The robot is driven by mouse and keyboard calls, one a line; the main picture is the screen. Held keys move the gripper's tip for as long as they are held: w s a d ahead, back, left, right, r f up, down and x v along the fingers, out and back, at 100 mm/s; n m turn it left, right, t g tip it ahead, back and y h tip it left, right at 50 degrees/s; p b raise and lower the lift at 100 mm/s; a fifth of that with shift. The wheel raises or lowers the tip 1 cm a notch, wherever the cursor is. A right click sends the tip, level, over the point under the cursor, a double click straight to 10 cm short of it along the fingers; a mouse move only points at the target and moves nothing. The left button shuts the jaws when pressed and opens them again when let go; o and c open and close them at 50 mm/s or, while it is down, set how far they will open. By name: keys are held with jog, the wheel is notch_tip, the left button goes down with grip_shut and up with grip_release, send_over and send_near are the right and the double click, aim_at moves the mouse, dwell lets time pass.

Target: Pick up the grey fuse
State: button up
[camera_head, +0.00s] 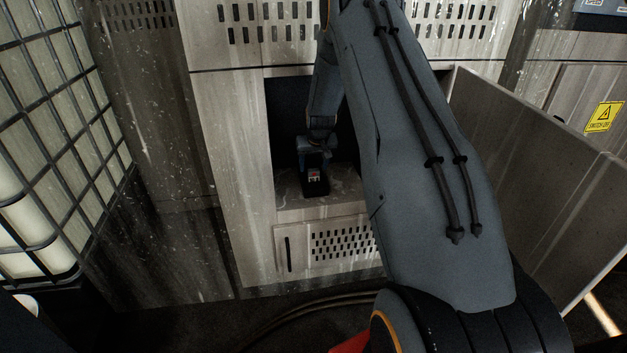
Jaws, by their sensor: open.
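My gripper (315,166) is inside the open compartment (318,204) of the metal cabinet, pointing down near its floor. It is open, but its fingers are small and dark here. My arm hides the right side of the compartment.
An open cabinet door (545,165) stands to the right. A vented panel (340,244) lies below the opening. A caged white tank (45,130) is at the left.

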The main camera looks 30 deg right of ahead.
aim_at(314, 170)
jog(key=shift+s+x, duration=0.1)
jog(key=shift+x, duration=0.85)
jog(key=shift+s+x, duration=0.15)
jog(key=shift+x, duration=0.8)
jog(key=c, duration=1.2)
jog(key=shift+o, duration=0.2)
